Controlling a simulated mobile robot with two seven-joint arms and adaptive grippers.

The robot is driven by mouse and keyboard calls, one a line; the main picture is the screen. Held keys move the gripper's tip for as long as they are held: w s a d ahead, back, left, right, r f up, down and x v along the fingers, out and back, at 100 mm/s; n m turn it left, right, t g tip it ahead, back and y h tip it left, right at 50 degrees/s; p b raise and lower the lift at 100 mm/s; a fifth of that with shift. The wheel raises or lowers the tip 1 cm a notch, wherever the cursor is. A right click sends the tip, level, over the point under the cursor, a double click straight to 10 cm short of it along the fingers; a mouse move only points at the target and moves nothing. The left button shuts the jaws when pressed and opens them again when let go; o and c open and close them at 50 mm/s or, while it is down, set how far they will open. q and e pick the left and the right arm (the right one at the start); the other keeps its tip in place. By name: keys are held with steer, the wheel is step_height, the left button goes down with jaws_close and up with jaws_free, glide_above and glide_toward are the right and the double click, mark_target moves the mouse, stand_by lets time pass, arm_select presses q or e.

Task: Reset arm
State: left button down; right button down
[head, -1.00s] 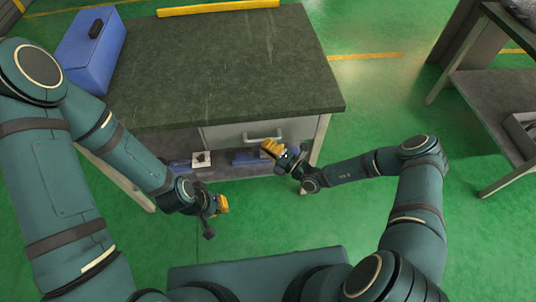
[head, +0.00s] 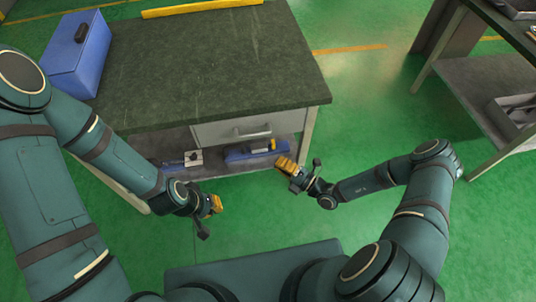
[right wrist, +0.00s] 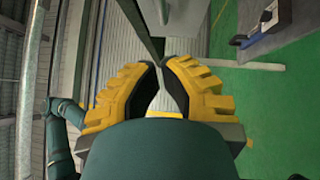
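My left gripper (head: 216,204) hangs at the end of my left arm, in front of the workbench and low in the head view. It is small and turned, so its finger gap cannot be told. My right gripper (head: 287,166) is in front of the bench's right end, below the drawer in the picture and apart from its handle. In the right wrist view its yellow fingers (right wrist: 158,72) come together at the tips with nothing between them. My right arm is bent, with its elbow out to the right.
The workbench (head: 220,70) has a dark top, with a blue box (head: 75,58) at its left end. Its drawer (head: 245,130) looks shut. Blue items (head: 255,151) lie on the shelf below. Another table (head: 480,95) stands at right. Green floor between them is clear.

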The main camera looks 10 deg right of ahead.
steer(key=shift+v, duration=0.9)
steer(key=s+a+n+g+h, duration=0.2)
steer(key=s+a+n+g, duration=0.2)
steer(key=s+n+g, duration=0.7)
steer(key=s+a+n+g+h, duration=0.25)
steer(key=s+n+g, duration=0.3)
steer(key=n, duration=0.85)
steer(key=w+d+r+n+t+h, duration=0.2)
steer(key=w+r+n+t+h, duration=0.2)
steer(key=n, duration=1.2)
steer(key=shift+w+r+h, duration=0.15)
steer(key=shift+r+h, duration=0.55)
steer(key=shift+h, duration=0.05)
steer(key=shift+d+t, duration=0.1)
steer(key=shift+t, duration=0.15)
